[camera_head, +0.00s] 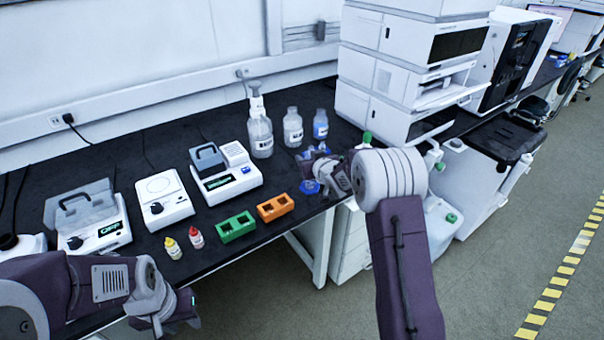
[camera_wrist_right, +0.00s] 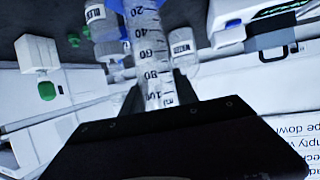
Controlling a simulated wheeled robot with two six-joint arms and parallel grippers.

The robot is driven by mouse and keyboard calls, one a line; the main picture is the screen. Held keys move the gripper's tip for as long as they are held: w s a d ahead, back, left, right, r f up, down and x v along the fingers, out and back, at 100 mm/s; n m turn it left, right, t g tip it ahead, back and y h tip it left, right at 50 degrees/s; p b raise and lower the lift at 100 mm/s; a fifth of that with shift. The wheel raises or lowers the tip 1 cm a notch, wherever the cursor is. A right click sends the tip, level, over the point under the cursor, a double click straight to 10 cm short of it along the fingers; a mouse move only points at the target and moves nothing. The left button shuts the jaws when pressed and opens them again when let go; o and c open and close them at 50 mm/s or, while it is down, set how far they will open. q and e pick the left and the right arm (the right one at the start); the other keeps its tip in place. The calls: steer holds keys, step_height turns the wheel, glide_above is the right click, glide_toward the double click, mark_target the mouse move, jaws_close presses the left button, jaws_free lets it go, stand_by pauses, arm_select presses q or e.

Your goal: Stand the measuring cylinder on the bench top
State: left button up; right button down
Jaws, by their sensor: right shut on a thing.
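The measuring cylinder (camera_wrist_right: 148,45) is clear with dark graduation marks. In the right wrist view it runs from the top edge down to my right gripper (camera_wrist_right: 158,95), which is shut on it. In the head view, my right gripper (camera_head: 316,166) is over the bench's front edge, and a blue base (camera_head: 310,187) shows just below it. The cylinder's body is mostly hidden there by the gripper; I cannot tell whether the base touches the bench top (camera_head: 120,160). My left gripper (camera_head: 172,312) is low at the left, by the bench's front edge; its fingers are unclear.
An orange block (camera_head: 275,207) and a green block (camera_head: 236,227) lie left of the right gripper. A wash bottle (camera_head: 259,128) and two bottles (camera_head: 293,128) (camera_head: 320,124) stand behind. A white instrument stack (camera_head: 400,75) rises at the right. Several small devices occupy the left bench.

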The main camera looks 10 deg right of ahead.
steer(key=w+f, duration=0.3)
steer(key=f, duration=0.3)
steer(key=shift+w+a+b, duration=0.15)
steer(key=shift+a+b, duration=0.2)
steer(key=shift+a, duration=0.1)
steer(key=shift+f, duration=0.1)
steer(key=c, duration=0.9)
jaws_free()
steer(key=shift+c, duration=0.2)
